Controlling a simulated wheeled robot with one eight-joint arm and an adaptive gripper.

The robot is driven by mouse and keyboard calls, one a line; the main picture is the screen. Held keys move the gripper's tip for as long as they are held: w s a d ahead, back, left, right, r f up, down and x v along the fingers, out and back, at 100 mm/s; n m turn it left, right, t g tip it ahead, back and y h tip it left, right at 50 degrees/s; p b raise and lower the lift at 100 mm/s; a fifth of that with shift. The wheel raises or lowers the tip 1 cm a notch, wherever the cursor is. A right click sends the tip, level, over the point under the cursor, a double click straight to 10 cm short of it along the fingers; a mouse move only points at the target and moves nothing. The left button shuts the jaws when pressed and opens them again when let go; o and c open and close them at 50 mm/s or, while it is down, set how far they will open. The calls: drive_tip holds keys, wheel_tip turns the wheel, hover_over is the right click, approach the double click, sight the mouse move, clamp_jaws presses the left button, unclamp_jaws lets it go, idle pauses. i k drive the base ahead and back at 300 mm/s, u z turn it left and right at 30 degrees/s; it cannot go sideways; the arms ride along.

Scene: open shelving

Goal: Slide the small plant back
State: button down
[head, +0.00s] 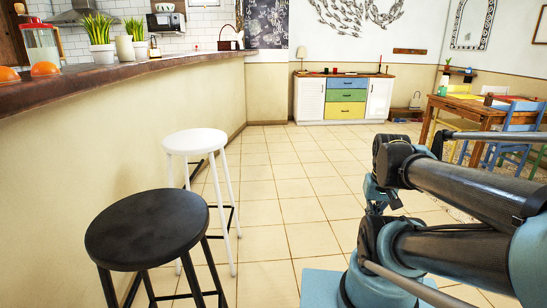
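Two potted plants with spiky green leaves stand on the bar counter (150,66) at the upper left. The nearer, larger-looking plant (98,28) is in a white pot. I cannot tell which one is the small plant of the task. My arm crosses the lower right of the view, far from both plants. My gripper cannot be made out in this view.
A black stool (147,228) and a white stool (195,142) stand by the counter. A sideboard (345,97) stands at the back, a dining table (475,108) at right. Tiled floor between is clear.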

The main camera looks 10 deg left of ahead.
sight(103, 52)
drive_tip(key=i, duration=2.9)
drive_tip(key=u, duration=3.1)
